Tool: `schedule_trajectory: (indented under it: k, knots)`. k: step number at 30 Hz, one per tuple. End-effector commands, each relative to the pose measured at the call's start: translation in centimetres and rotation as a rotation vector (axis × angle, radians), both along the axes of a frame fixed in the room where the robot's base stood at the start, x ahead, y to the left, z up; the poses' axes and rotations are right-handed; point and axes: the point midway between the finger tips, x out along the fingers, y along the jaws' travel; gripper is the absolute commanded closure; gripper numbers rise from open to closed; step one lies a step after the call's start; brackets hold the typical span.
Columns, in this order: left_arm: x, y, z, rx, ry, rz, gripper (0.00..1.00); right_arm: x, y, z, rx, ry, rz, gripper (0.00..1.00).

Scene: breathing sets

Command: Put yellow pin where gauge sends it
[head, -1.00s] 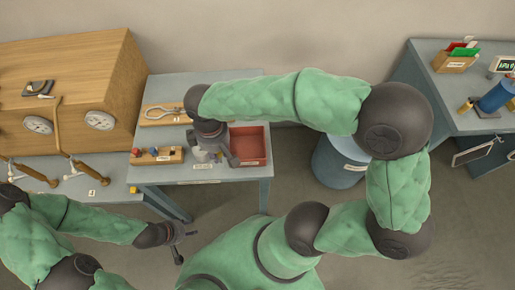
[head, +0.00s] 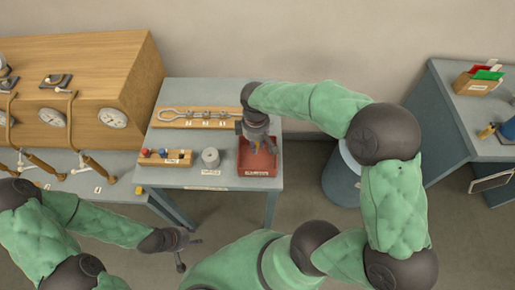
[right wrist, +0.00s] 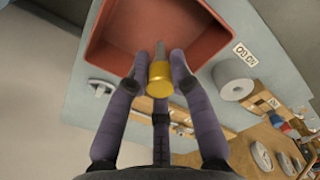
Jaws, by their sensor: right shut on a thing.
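The yellow pin (right wrist: 160,78), with a gold head and a grey shank, is held between the fingers of my right gripper (right wrist: 158,66). In the head view my right gripper (head: 257,143) is over the red tray (head: 243,165), and its fingers partly hide the pin. The tray also fills the upper part of the right wrist view (right wrist: 120,58). The grey ring-like gauge block (head: 211,158) stands left of the tray; it shows in the right wrist view too (right wrist: 232,78). My left gripper (head: 188,252) is open and empty, low in front of the table.
A wooden block (head: 165,157) with red and blue pins stands at the table's left. A wooden board (head: 190,118) with a looped tool lies behind. A wooden cabinet (head: 90,75) with dials stands left. A blue-grey drum (head: 340,185) is right of the table.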

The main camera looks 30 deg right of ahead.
Motion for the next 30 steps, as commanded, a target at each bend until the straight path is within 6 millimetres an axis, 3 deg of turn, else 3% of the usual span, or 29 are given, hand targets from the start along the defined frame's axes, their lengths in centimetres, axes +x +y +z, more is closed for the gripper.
schedule_trajectory:
  k: [5,11,30]
  knots:
    - [0.0,0.0,-0.4,0.000,0.000,0.000,0.60,0.3,-0.9,-1.3,0.000,0.001,-0.002,1.00]
    - [0.0,0.0,-1.2,0.000,0.000,0.000,0.60,0.3,-0.7,-4.0,0.001,0.001,0.000,1.00]
    - [0.0,0.0,-1.7,0.000,0.000,0.000,0.60,0.3,-0.7,-5.0,0.001,-0.001,0.000,1.00]
